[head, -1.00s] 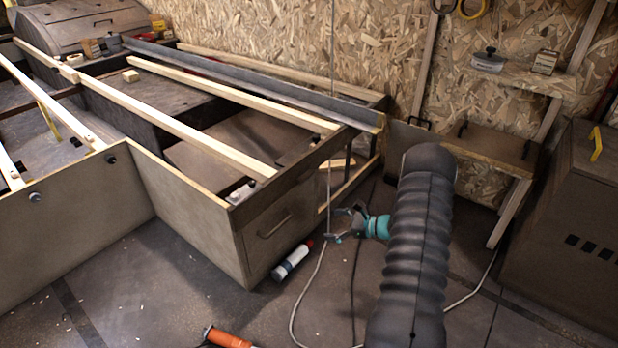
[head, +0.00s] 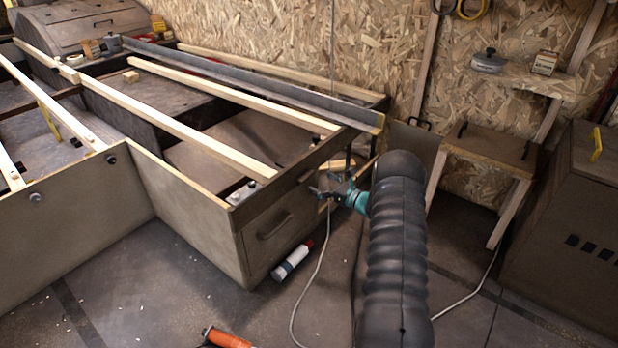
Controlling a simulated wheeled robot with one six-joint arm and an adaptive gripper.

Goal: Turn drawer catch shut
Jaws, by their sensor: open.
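The drawer (head: 268,245) has a bar handle (head: 275,226) and sits in the end of the wooden bed frame, its front flush with the frame. A small dark strip, perhaps the catch (head: 306,176), shows on the frame's top rail above the drawer's right side; its turn position is too small to tell. My gripper (head: 316,191) is open and empty, at the right end of the drawer front, close to that strip. I cannot tell whether it touches. My dark ribbed arm (head: 398,250) reaches in from the lower right.
A white and red canister (head: 292,260) lies on the floor below the drawer. An orange-handled tool (head: 225,337) lies at the front. A cable (head: 312,287) runs over the floor. Wooden steps (head: 490,150) and a dark cabinet (head: 570,220) stand right. Floor at left front is mostly clear.

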